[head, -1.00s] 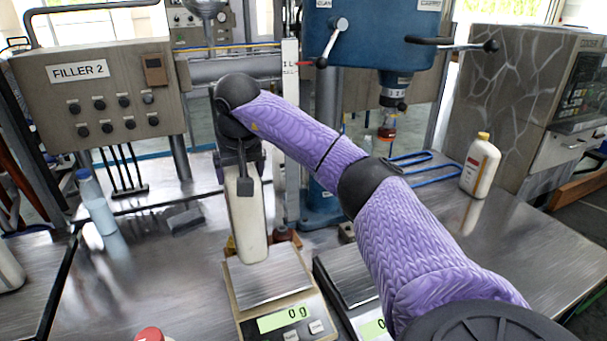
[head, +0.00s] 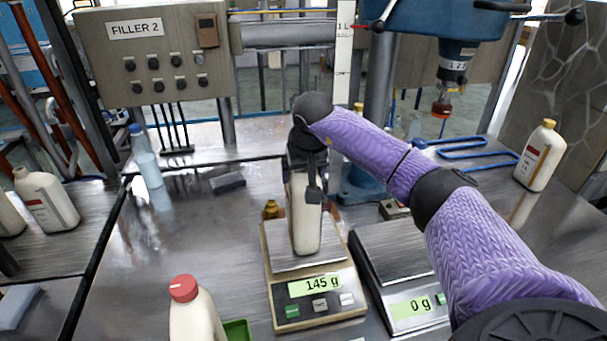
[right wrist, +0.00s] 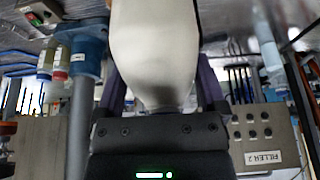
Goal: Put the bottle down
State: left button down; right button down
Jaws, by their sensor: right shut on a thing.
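My right gripper (head: 308,165) is shut on a white bottle (head: 304,222) and points down at it from above. The bottle stands about upright on the plate of the left scale (head: 283,258), whose display reads 145 g. In the right wrist view the pale bottle (right wrist: 155,45) fills the space between the fingers. The bottle's top is hidden by the gripper. My left gripper is not in view.
A second scale (head: 375,262) reading 0 g stands just right. A red-capped bottle (head: 192,315) is in front left, a yellow-capped bottle (head: 540,157) far right. A blue-capped clear bottle (head: 145,158) and grey block (head: 228,183) stand left. The table's left-middle is clear.

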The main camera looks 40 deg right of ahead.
jog(key=shift+r, duration=0.15)
grip_release()
jog(key=p+v, duration=0.2)
jog(key=v, duration=1)
jog(key=shift+s+a, duration=0.1)
jog(key=shift+s, duration=0.05)
